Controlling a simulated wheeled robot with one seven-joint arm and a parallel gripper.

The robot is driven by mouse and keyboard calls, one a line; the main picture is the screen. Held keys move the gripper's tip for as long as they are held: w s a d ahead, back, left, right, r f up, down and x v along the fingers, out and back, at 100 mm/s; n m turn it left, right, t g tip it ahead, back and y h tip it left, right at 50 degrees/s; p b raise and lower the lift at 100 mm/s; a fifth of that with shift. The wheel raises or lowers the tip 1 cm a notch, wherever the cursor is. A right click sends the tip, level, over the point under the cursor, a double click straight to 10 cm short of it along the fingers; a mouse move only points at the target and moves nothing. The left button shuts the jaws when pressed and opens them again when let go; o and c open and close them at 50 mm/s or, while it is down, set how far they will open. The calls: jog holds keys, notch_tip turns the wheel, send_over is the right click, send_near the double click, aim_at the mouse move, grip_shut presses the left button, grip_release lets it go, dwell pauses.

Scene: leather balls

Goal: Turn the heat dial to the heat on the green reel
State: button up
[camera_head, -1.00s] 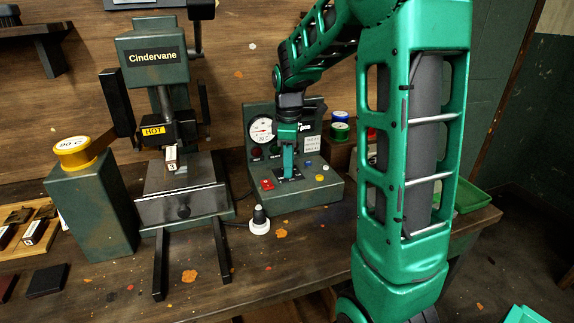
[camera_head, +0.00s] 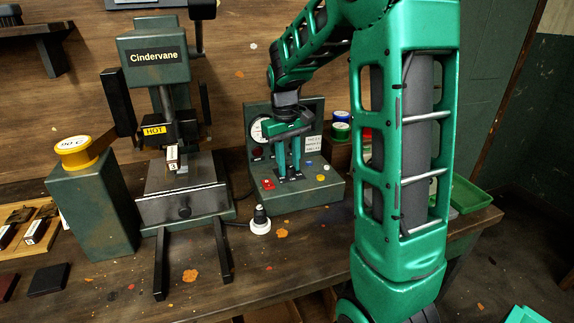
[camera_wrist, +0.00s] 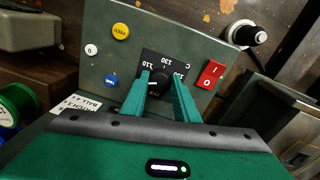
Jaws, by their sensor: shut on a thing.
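The heat dial (camera_wrist: 158,82) is a small black knob on a black plate with white marks, of which 110 and 130 are readable. It sits on the green control box (camera_head: 320,190). My gripper (camera_wrist: 158,92) is shut on the dial, one green finger on each side. In the head view my gripper (camera_head: 290,174) points down at the box and hides most of the dial. The green reel (camera_head: 341,131) stands behind the box at right, below a blue reel (camera_head: 341,116). It also shows at the left edge in the wrist view (camera_wrist: 16,100). No heat on it is readable.
A red switch (camera_wrist: 210,74), and yellow (camera_wrist: 121,31), white (camera_wrist: 91,49) and blue (camera_wrist: 111,80) buttons surround the dial. The gauge (camera_head: 257,131) is partly hidden.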

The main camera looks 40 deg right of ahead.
jog(key=m, duration=0.4)
jog(key=shift+w+r+m, duration=0.1)
jog(key=shift+w+m, duration=0.1)
jog(key=shift+m, duration=0.1)
jog(key=shift+m+g, duration=0.3)
jog(key=shift+m, duration=1.6)
jog(key=o, duration=0.8)
jog(key=r, duration=1)
jog(key=shift+w+a+r, duration=0.3)
jog(key=shift+w+r, duration=0.05)
